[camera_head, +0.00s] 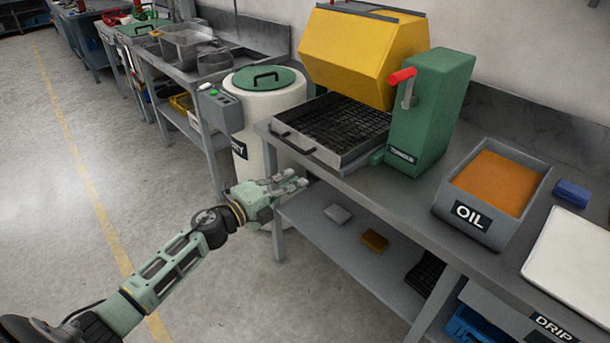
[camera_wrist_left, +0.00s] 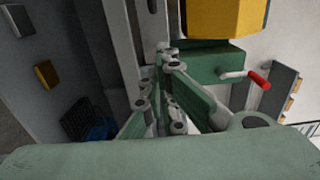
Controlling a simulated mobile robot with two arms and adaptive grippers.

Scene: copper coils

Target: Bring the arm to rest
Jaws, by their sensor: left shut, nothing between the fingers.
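My left arm (camera_head: 170,265) reaches in from the lower left in the head view. Its pale green left gripper (camera_head: 298,183) is in front of the bench, beside the front edge and below the level of the tray. The fingers are shut with nothing between them. In the left wrist view the gripper (camera_wrist_left: 166,55) shows its fingers closed together, pointing toward the bench and the green machine. My right gripper is in neither view.
The bench (camera_head: 335,180) carries a wire-mesh tray (camera_head: 345,128), a yellow drum (camera_head: 362,50), a green tumbler housing (camera_head: 432,105) with a red-handled lever, and an OIL bin (camera_head: 475,222). A white drum (camera_head: 270,105) stands behind the gripper. The floor at left is clear.

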